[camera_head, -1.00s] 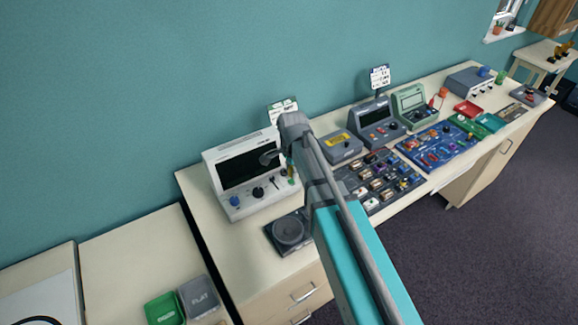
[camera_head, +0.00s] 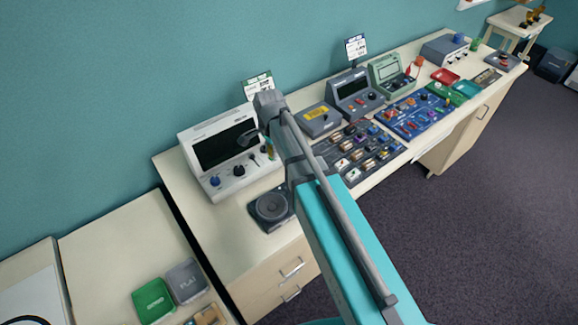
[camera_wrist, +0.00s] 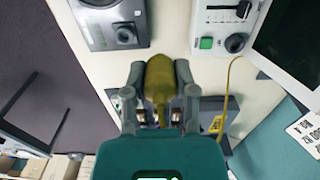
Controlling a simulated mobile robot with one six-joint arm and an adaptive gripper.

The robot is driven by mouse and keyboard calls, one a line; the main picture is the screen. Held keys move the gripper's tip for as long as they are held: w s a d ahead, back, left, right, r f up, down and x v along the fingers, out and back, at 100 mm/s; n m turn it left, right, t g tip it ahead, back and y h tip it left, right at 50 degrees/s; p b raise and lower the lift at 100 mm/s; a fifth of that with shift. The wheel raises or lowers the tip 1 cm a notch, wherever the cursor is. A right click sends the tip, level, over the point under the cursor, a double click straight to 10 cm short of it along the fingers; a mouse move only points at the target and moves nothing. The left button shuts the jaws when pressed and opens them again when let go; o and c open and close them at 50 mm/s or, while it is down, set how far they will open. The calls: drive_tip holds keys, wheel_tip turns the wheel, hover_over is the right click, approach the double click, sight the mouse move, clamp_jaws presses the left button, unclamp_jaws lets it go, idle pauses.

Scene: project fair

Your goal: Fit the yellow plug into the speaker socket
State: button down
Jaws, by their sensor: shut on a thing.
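My gripper (camera_wrist: 160,78) is shut on the yellow plug (camera_wrist: 159,88), which sits between the two fingers in the wrist view. The speaker (camera_wrist: 100,12) is a dark unit at the upper left there, ahead of the gripper and apart from the plug. A small round fitting shows on its face; I cannot tell for sure whether it is the socket. In the head view the speaker (camera_head: 270,208) lies on the bench in front of the white instrument. My arm hides most of the gripper and plug in that view.
The white instrument (camera_head: 228,152) with a dark screen stands behind the speaker. A thin yellow cable (camera_wrist: 228,85) runs beside my gripper in the wrist view. A component board (camera_head: 358,150) lies to the right. Bare bench top shows left of the speaker.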

drive_tip(key=shift+f+b, duration=1.7)
drive_tip(key=shift+f, duration=0.4)
drive_tip(key=shift+a, duration=0.1)
